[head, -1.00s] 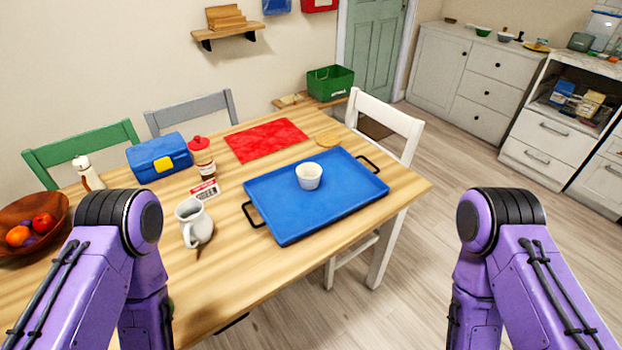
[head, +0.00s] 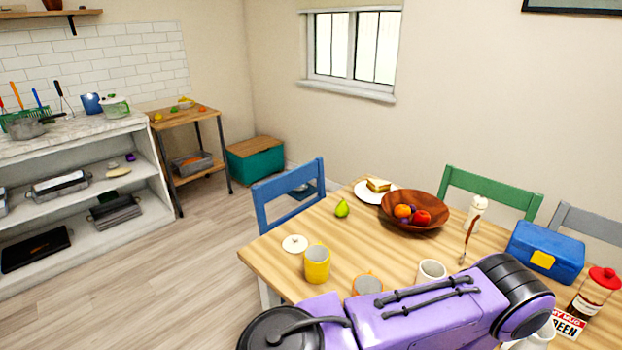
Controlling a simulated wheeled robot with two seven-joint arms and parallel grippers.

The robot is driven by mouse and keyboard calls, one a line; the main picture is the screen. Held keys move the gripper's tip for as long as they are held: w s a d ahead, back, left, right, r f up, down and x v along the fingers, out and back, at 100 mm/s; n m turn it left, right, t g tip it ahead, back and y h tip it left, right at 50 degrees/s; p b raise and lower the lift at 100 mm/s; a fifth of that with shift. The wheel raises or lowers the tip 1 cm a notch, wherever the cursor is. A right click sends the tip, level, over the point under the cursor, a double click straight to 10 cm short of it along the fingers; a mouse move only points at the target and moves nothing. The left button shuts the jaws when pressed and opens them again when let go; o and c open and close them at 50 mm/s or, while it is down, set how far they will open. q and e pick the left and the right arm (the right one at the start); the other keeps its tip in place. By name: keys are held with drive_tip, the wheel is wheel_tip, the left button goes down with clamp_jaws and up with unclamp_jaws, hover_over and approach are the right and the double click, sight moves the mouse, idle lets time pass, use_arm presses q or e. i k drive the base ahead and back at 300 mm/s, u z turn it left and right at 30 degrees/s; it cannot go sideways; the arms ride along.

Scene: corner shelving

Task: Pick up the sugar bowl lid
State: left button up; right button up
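A small round white lid with a knob (head: 295,244) lies flat on the wooden table near its left end, beside a yellow mug (head: 317,263). It looks like the sugar bowl lid. Nothing is on it or touching it. A purple arm link of mine crosses the bottom of the head view, in front of the table's near edge. Neither gripper shows in this view, so their state is hidden.
On the table (head: 258,255) are a green pear (head: 342,208), a sandwich plate (head: 368,196), a wooden fruit bowl (head: 412,226), more mugs and a blue lunchbox (head: 545,250). A blue chair (head: 290,192) stands at the table's left end. The floor (head: 190,270) at left is clear.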

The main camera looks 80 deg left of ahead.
sight(294, 244)
drive_tip(key=u, duration=0.55)
drive_tip(key=k, duration=1.3)
drive_tip(key=u, duration=0.9)
drive_tip(key=i, duration=0.5)
drive_tip(key=u, duration=0.35)
